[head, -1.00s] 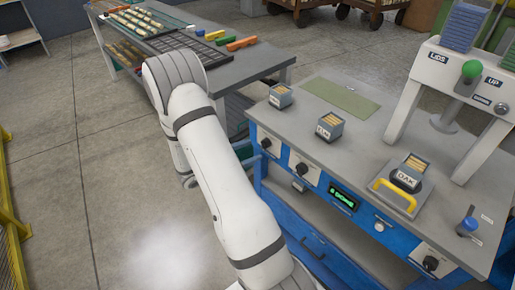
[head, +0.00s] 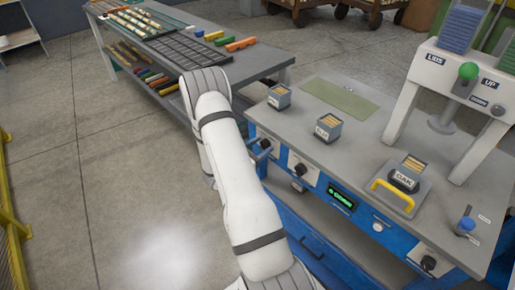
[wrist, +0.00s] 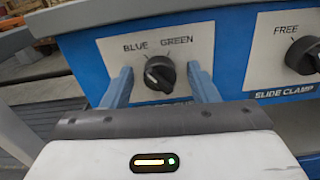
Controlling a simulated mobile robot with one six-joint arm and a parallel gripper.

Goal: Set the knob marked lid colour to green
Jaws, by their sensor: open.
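The lid colour knob (wrist: 160,73) is black and round, on a white plate with the words BLUE and GREEN above it in the wrist view. A light mark shows on its face, but I cannot tell for certain which word it points to. My gripper (wrist: 159,68) is open, with one blue finger on each side of the knob. I see no clear contact between fingers and knob. In the head view the knob (head: 265,143) is at the left end of the blue bench front, with my gripper mostly hidden behind my arm.
To the right is a second knob (wrist: 303,55), with FREE above it and SLIDE CLAMP below. The bench top (head: 350,150) carries small slat boxes, a yellow-handled plate (head: 392,195) and a lid press (head: 440,80). A grey table (head: 240,65) stands behind.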

